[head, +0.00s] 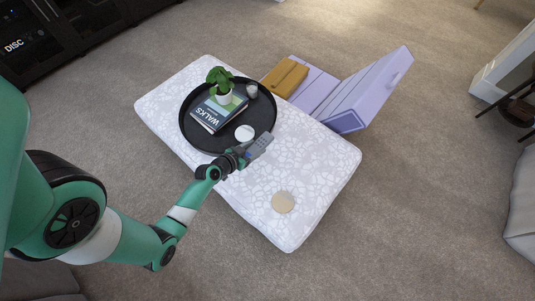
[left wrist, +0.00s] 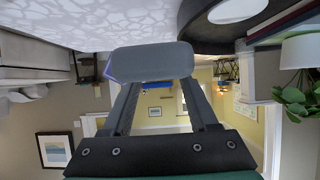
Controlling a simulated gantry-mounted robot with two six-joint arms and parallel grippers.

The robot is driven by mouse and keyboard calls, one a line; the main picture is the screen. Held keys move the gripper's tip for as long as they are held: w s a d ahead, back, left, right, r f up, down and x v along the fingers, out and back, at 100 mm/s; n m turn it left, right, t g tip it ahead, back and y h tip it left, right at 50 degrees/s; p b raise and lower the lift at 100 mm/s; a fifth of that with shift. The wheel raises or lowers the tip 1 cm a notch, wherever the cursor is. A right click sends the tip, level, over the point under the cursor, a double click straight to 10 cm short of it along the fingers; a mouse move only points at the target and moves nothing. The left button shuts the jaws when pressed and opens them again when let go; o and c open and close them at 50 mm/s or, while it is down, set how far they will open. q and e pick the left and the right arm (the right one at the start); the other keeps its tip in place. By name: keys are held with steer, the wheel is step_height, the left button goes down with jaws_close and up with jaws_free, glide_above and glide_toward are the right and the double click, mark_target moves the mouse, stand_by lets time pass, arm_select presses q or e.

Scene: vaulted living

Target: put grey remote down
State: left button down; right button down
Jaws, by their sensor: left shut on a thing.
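The grey remote (head: 258,146) is held in my left gripper (head: 246,153), near the front edge of the black round tray on the patterned ottoman (head: 315,150). In the left wrist view the remote (left wrist: 150,62) spans the tips of both fingers, end towards the camera, and my left gripper (left wrist: 158,85) is shut on it. The patterned top shows beyond the remote in that view. I cannot tell whether the remote touches the ottoman. My right gripper is not in view.
The black tray (head: 187,128) holds a book (head: 212,118), a potted plant (head: 222,84), a white disc (head: 244,133) and a small cup (head: 252,90). A beige disc (head: 283,202) lies on the ottoman's front part. An open lilac case (head: 365,92) stands behind it. The ottoman's right part is clear.

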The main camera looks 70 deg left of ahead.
arm_select(q)
glide_above(272, 167)
steer(key=s+a, duration=0.1)
step_height(272, 167, down, 5)
steer(key=shift+r, duration=0.15)
steer(key=shift+w+d+f+p, duration=0.1)
steer(key=shift+w+f+p, duration=0.15)
steer(key=shift+p, duration=0.25)
steer(key=shift+w+d+f, duration=0.1)
steer(key=shift+w+f, duration=0.05)
steer(key=shift+f, duration=0.4)
steer(key=shift+w+d+f+p, duration=0.1)
steer(key=shift+d+f+p, duration=0.1)
steer(key=shift+p, duration=0.25)
steer(key=f+b, duration=0.3)
steer(key=shift+w+f, duration=0.1)
steer(key=shift+w, duration=0.1)
steer(key=shift+f, duration=0.15)
steer(key=shift+s, duration=0.2)
steer(key=shift+w, duration=0.1)
steer(key=shift+c, duration=0.9)
jaws_free()
